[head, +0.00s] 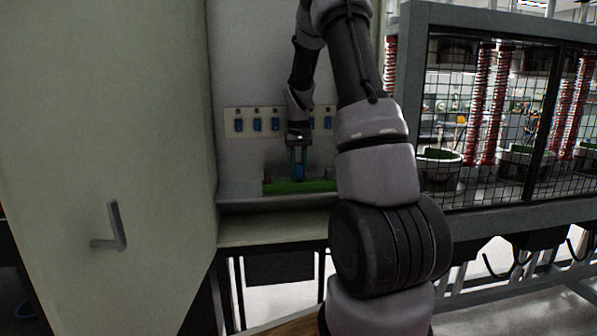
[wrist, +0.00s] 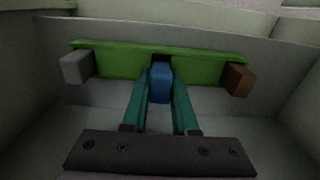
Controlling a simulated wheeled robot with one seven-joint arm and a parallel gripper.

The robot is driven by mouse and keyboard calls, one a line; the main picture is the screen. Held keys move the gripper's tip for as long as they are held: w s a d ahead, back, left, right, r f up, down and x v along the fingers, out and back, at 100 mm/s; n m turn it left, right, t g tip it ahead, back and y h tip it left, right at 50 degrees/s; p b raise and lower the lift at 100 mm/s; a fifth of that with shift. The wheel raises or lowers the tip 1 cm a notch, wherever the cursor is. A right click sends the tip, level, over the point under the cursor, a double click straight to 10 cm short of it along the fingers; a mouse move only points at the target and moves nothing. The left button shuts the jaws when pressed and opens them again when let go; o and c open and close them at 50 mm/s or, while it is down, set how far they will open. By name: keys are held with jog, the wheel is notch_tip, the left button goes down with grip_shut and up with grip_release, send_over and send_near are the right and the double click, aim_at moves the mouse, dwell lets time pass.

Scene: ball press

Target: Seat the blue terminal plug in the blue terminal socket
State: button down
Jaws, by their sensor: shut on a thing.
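The blue terminal plug (wrist: 160,84) is a small blue block between the two teal fingers of my gripper (wrist: 161,80). In the head view, my gripper (head: 299,163) points down with the blue plug (head: 299,172) between its fingertips. A green strip (wrist: 115,64) lies just beyond the plug; it also shows in the head view (head: 285,188). A dark opening (wrist: 161,58) shows in the middle of the strip, right behind the plug and partly hidden by it. I cannot tell whether the plug touches or enters it, or whether that opening is the blue terminal socket.
A grey block (wrist: 76,67) and a brown block (wrist: 239,79) stand at the strip's ends. Several blue pieces (head: 258,125) sit on a beige panel on the back wall. An open cabinet door (head: 110,150) is at left, a mesh cage (head: 490,110) at right.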

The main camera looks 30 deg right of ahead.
jog(key=c, duration=0.7)
grip_release()
jog(key=shift+s+f, duration=0.1)
jog(key=shift+f, duration=0.1)
jog(key=shift+r, duration=0.1)
